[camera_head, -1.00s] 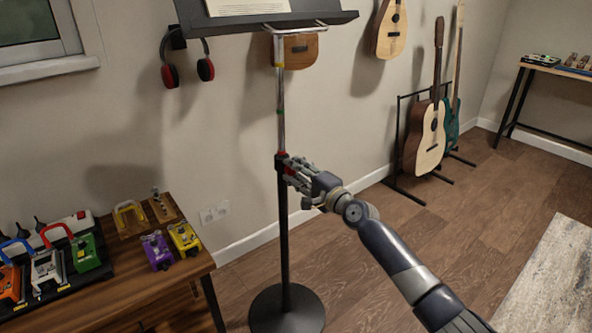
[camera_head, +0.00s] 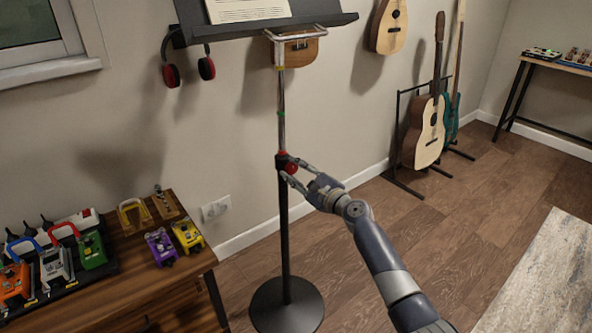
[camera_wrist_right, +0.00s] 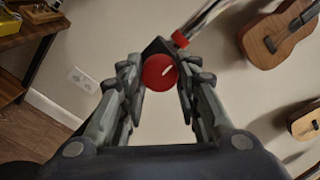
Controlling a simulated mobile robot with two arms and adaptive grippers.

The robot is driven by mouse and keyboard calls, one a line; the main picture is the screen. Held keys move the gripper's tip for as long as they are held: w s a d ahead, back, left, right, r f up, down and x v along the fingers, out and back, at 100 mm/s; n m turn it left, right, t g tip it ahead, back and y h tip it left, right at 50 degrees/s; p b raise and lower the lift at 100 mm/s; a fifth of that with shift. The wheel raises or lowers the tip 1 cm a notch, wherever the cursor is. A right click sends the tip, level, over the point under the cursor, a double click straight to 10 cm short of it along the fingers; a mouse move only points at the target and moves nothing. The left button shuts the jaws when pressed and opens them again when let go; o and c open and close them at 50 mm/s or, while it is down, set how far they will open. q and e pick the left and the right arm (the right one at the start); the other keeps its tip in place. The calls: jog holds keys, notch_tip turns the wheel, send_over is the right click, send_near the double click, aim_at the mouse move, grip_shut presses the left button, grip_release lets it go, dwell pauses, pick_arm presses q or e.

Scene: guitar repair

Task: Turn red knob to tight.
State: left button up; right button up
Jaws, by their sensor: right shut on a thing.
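The red knob (camera_head: 291,168) sits on the black collar (camera_head: 282,160) of the music stand's pole, in the middle of the head view. My right gripper (camera_head: 287,171) reaches it from the lower right, with its fingers on either side of the knob. In the right wrist view the round red knob (camera_wrist_right: 160,72) is between the two fingers (camera_wrist_right: 158,86), which are shut on it. A knob mark for tight or loose cannot be made out. My left gripper is not in view.
The music stand (camera_head: 283,230) has a round black base (camera_head: 287,305) and a desk (camera_head: 260,27) with sheet music on top. A wooden table (camera_head: 150,275) with several colourful pedals stands at left. Guitars (camera_head: 430,130) stand by the wall at right. The floor between is clear.

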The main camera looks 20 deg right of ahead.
jog(key=shift+f, duration=0.1)
dwell(0.3)
jog(key=o, duration=1.1)
jog(key=v, duration=1.2)
